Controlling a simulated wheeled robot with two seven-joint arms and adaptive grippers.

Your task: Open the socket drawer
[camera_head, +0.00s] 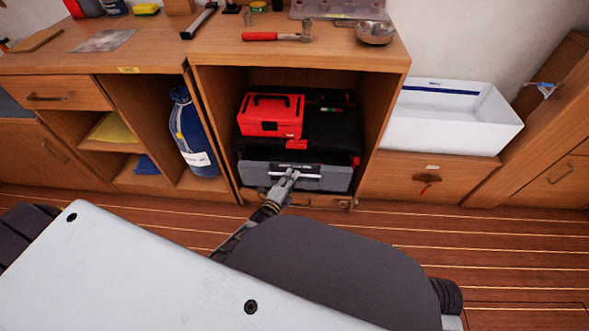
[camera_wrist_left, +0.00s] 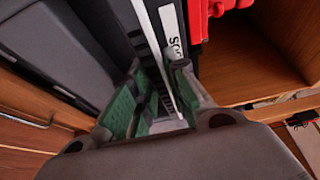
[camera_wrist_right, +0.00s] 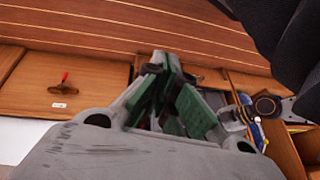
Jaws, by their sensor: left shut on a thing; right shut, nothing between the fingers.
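The socket drawer (camera_head: 335,178) has a grey front with a pale bar handle, low in a black tool chest (camera_head: 330,130) inside the open middle cabinet. My left gripper (camera_head: 286,180) is at the middle of the drawer front, shut on the handle. In the left wrist view its green-padded fingers close around the pale handle bar (camera_wrist_left: 150,30), beside a white label (camera_wrist_left: 173,35) reading "SOC". I cannot tell how far the drawer stands out from the chest. My right gripper (camera_wrist_right: 168,75) shows in the right wrist view, shut and empty, with the floor and cabinet fronts beyond it.
A red toolbox (camera_head: 270,116) sits on the chest. A blue bottle (camera_head: 190,135) stands in the left compartment. A white bin (camera_head: 450,118) stands on the right cabinet. The plank floor in front is clear.

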